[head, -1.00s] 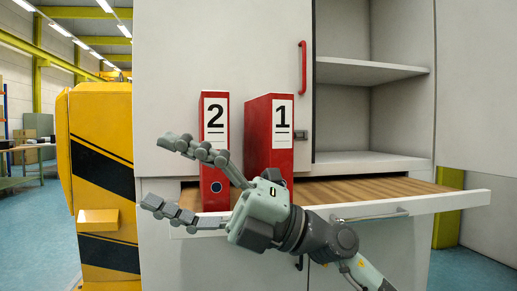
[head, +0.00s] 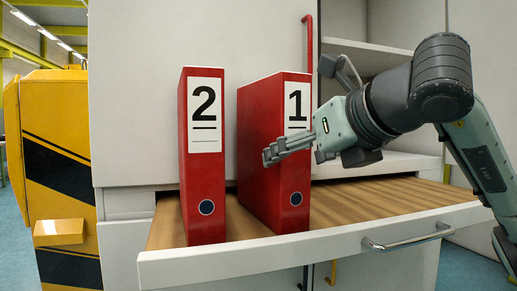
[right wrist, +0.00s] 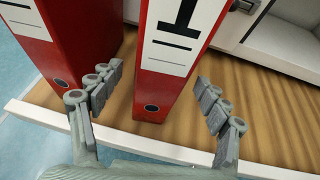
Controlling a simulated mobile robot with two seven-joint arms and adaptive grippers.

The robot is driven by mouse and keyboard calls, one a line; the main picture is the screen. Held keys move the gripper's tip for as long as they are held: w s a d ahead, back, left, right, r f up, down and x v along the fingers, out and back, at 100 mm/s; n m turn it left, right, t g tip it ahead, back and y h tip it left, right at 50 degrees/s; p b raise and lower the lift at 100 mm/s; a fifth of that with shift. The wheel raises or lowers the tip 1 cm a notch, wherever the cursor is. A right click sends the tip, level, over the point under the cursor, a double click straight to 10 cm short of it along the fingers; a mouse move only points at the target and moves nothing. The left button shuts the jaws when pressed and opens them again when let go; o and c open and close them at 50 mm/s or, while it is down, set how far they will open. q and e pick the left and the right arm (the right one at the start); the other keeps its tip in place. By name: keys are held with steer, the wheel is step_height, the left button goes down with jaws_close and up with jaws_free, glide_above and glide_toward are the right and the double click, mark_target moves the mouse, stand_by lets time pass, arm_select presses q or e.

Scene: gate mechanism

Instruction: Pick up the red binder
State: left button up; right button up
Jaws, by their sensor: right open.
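Two red binders stand upright in the open drawer, spines facing me. The binder labelled 2 (head: 204,180) is on the left, and the binder labelled 1 (head: 262,185) is on the right. My right gripper (head: 274,153) comes in from the right, with its fingers in front of binder 1's spine. In the right wrist view the open gripper (right wrist: 159,78) frames binder 1 (right wrist: 152,92), one finger towards each side. Nothing is held. Binder 2 (right wrist: 60,38) is left of the left finger there. My left gripper is out of view.
The drawer (head: 300,255) has a wooden floor and a metal handle (head: 408,237), and is bare on the right. Behind it stands a grey cabinet (head: 135,90) with open shelves and a red handle (head: 309,45). A yellow-black machine (head: 55,140) is at left.

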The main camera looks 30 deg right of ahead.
steer(key=x, duration=0.2)
steer(key=shift+w+d, duration=0.15)
steer(key=shift+w, duration=0.2)
steer(key=shift+w+f, duration=0.15)
steer(key=shift+w, duration=0.15)
steer(key=x, duration=0.5)
steer(key=shift+w, duration=0.1)
steer(key=shift+c, duration=0.4)
steer(key=c, duration=1.4)
jaws_close()
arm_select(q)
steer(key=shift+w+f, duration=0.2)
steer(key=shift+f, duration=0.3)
